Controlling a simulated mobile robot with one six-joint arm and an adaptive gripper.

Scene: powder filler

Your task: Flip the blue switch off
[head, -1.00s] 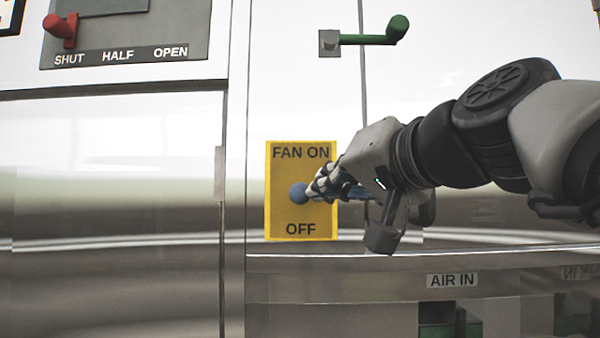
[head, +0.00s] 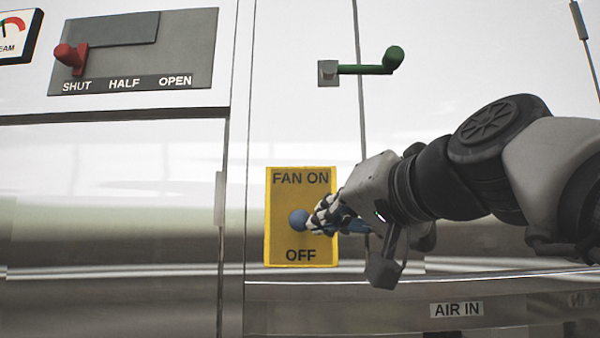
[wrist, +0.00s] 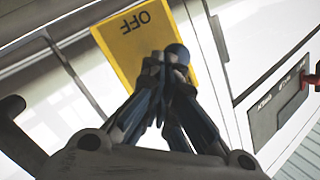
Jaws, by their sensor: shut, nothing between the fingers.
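The blue switch has a round blue knob (head: 298,220) on a yellow plate (head: 285,195) marked FAN ON at the top and OFF at the bottom. The knob sits about halfway between the two labels. My gripper (head: 318,218) is shut and empty, with its fingertips just right of the knob. In the wrist view, the knob (wrist: 177,52) shows at the tips of my closed gripper (wrist: 165,68), and OFF reads upside down on the plate (wrist: 120,45). I cannot tell whether the fingertips touch the knob. My fingers hide the plate's right middle.
A red handle (head: 70,57) stands at SHUT on a grey panel (head: 190,50) at the upper left. A green-knobbed handle (head: 365,69) sticks out above my gripper. An AIR IN label (head: 457,309) is at the lower right. The steel face left of the plate is clear.

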